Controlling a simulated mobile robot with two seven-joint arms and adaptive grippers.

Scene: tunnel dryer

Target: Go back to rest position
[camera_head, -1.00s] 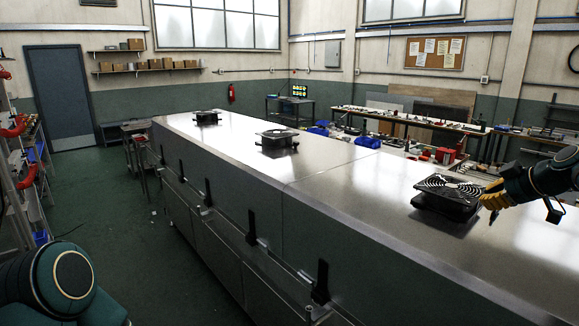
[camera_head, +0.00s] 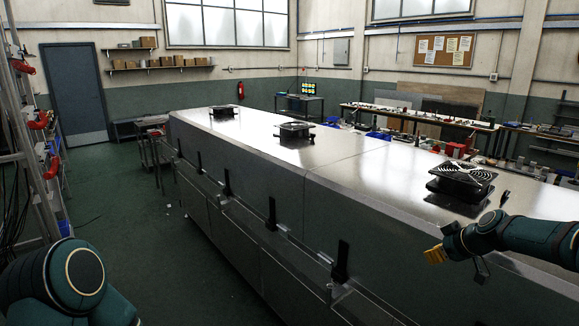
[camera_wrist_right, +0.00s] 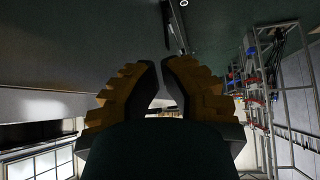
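My right gripper (camera_head: 435,254) has yellow fingers and hangs over the near side of the long metal dryer (camera_head: 345,160), in front of and below the nearest black fan. It is clear of that fan. In the right wrist view the fingers (camera_wrist_right: 159,70) are drawn close together with only a narrow gap and nothing between them. My left arm shows at the bottom left of the head view, but its gripper is out of the picture. The nearest fan (camera_head: 462,182) sits on the dryer top at the right.
Two more fans, a middle one (camera_head: 294,131) and a far one (camera_head: 222,112), sit on the dryer top. Black latches line its near side. A rack (camera_head: 38,150) stands at the left. The green floor (camera_head: 130,215) between rack and dryer is mostly clear.

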